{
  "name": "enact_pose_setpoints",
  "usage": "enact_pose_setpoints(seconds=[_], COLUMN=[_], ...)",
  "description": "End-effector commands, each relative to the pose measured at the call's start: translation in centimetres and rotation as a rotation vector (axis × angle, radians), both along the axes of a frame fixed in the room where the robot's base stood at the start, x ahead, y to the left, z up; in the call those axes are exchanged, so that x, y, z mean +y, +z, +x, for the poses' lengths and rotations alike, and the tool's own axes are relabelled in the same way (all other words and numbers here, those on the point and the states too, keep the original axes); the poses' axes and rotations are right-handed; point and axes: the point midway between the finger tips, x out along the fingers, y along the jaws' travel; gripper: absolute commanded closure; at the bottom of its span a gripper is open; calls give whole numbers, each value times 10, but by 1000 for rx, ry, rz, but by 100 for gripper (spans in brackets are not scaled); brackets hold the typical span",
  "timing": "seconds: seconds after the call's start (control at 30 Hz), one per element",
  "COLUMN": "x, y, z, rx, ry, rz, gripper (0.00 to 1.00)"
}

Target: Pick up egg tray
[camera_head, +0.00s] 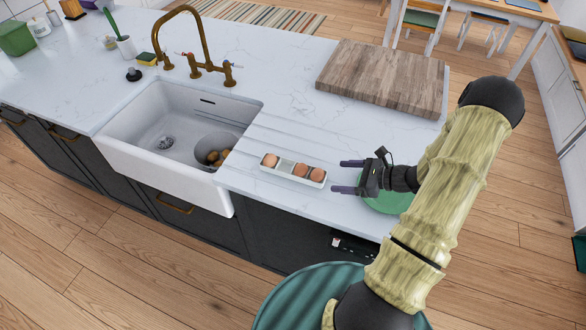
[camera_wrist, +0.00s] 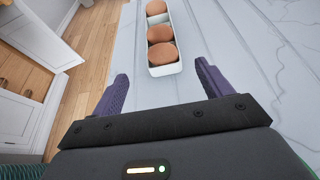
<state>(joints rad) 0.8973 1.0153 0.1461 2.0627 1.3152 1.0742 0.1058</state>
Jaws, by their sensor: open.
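The egg tray (camera_head: 284,175) is a narrow white tray with brown eggs in a row, lying on the white marble counter to the right of the sink. One slot between the eggs looks empty. My gripper (camera_head: 343,177) is low over the counter just right of the tray's right end, its purple fingers apart and pointing at it. In the wrist view the tray (camera_wrist: 166,70) lies ahead of my gripper (camera_wrist: 160,84), roughly in line with the space between the fingers. The fingers do not touch it.
The white sink (camera_head: 135,160) lies left of the tray and holds a grey bowl (camera_head: 222,142) with brown round items. A wooden board (camera_head: 385,78) lies behind. A green plate (camera_head: 390,200) sits below my gripper. The counter's front edge is close.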

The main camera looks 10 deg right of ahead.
Motion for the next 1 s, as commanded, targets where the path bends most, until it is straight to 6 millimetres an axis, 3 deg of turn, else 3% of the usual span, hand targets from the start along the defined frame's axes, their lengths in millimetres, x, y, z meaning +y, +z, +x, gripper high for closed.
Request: enact_pose_setpoints(seconds=[0.33,0.77,1.0], x=[45,50,67], y=[-20,-25,-30], z=[31,36,50], rx=[1,0,3], ry=[3,0,3], rz=[1,-1,1], gripper=[22,22,22])
